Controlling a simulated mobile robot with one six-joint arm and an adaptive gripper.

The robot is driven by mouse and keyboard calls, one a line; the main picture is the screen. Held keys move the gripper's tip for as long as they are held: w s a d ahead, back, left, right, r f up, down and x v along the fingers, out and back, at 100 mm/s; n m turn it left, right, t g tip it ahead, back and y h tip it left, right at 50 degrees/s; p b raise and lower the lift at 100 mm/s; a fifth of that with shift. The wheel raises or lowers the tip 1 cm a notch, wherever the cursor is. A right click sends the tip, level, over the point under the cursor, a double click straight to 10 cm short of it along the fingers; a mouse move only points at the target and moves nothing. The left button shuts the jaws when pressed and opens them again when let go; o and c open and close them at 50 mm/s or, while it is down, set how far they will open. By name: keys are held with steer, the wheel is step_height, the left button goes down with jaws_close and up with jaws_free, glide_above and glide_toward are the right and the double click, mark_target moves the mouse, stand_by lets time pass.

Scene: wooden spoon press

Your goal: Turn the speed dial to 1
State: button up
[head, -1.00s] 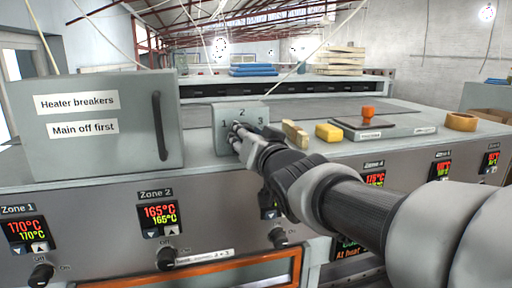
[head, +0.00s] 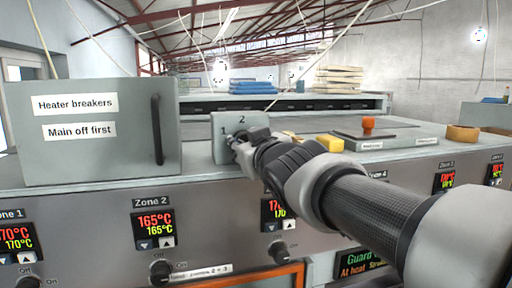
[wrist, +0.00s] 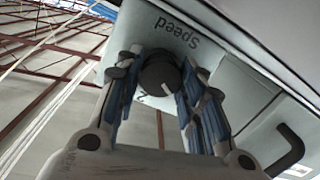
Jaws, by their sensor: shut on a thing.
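The speed box (head: 221,154) is a small grey case on top of the machine, with the numbers 1 and 2 readable on its face; I cannot read the 3. My gripper (head: 238,141) is at the front of this box and hides the dial in the head view. In the wrist view, the speed dial (wrist: 158,76) is a round black knob below the upside-down word "Speed". My gripper (wrist: 160,68) has its blue-padded fingers on both sides of the knob, shut on it. I cannot tell which number the dial points to.
A grey heater breaker box (head: 90,150) with a black handle stands left of the speed box. Zone knobs line the front panel.

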stand_by(0.4)
steer(key=o, duration=1.1)
steer(key=v, duration=0.7)
steer(key=shift+s, duration=0.25)
steer(key=shift+d, duration=0.1)
